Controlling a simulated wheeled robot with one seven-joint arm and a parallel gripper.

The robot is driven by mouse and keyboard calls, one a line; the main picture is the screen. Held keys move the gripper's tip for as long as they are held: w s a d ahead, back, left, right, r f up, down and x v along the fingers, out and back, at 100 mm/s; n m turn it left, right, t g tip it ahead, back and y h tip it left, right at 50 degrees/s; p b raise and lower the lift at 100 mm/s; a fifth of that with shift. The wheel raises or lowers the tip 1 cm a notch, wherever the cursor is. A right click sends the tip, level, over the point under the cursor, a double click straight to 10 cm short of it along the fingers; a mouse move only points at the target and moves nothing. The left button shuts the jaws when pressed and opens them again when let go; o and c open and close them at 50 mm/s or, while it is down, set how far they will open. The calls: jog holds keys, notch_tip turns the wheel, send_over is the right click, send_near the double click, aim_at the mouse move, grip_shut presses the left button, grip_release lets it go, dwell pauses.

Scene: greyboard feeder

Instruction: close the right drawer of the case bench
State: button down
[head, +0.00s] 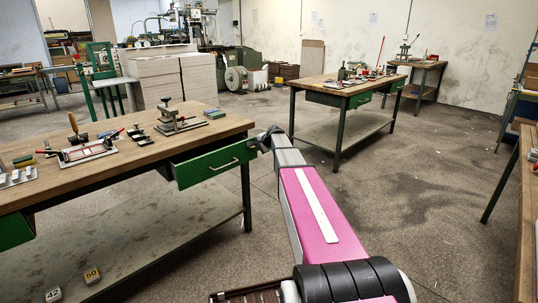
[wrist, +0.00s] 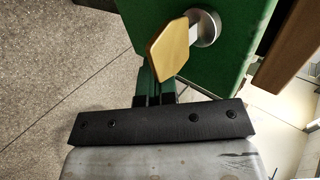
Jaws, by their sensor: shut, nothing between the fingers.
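The case bench (head: 140,165) has a wooden top and stands at the left in the head view. Its right drawer (head: 193,174) has a green front with a grey bar handle (head: 224,164) and stands out from under the top. My gripper (head: 264,139) is at the right end of this drawer, close to the bench corner. In the wrist view the green drawer front (wrist: 225,75) fills the upper right, with a round silver handle part (wrist: 207,27).
Tools and a small press (head: 176,122) stand on the bench top. A left green drawer (head: 14,231) shows at the picture edge. Another bench (head: 335,93) with tools stands behind. The floor (head: 400,200) to the right is clear.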

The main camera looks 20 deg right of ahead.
jog(key=w+a, duration=0.5)
jog(key=w, duration=0.4)
jog(key=shift+w+a, duration=0.1)
jog(key=shift+a, duration=0.05)
jog(key=shift+s+d, duration=0.25)
jog(key=shift+s, duration=0.35)
jog(key=s+d+f+v, duration=0.1)
jog(key=s+f+v, duration=0.1)
jog(key=v, duration=1)
jog(key=s+a+f+n+g+h, duration=0.1)
jog(key=s+f+n, duration=0.3)
jog(key=s, duration=1)
jog(key=s+a+f+n+g+h, duration=0.2)
jog(key=s+a+f+n+g, duration=0.1)
jog(key=s+f, duration=0.7)
jog(key=s+a+f+n+g+h, duration=0.1)
jog(key=s+a+f+n+g, duration=0.2)
jog(key=s, duration=1.5)
notch_tip(320, 180, down, 4)
jog(key=shift+s+n+g+h, duration=0.25)
jog(key=shift+n+g, duration=0.35)
jog(key=shift+n, duration=0.4)
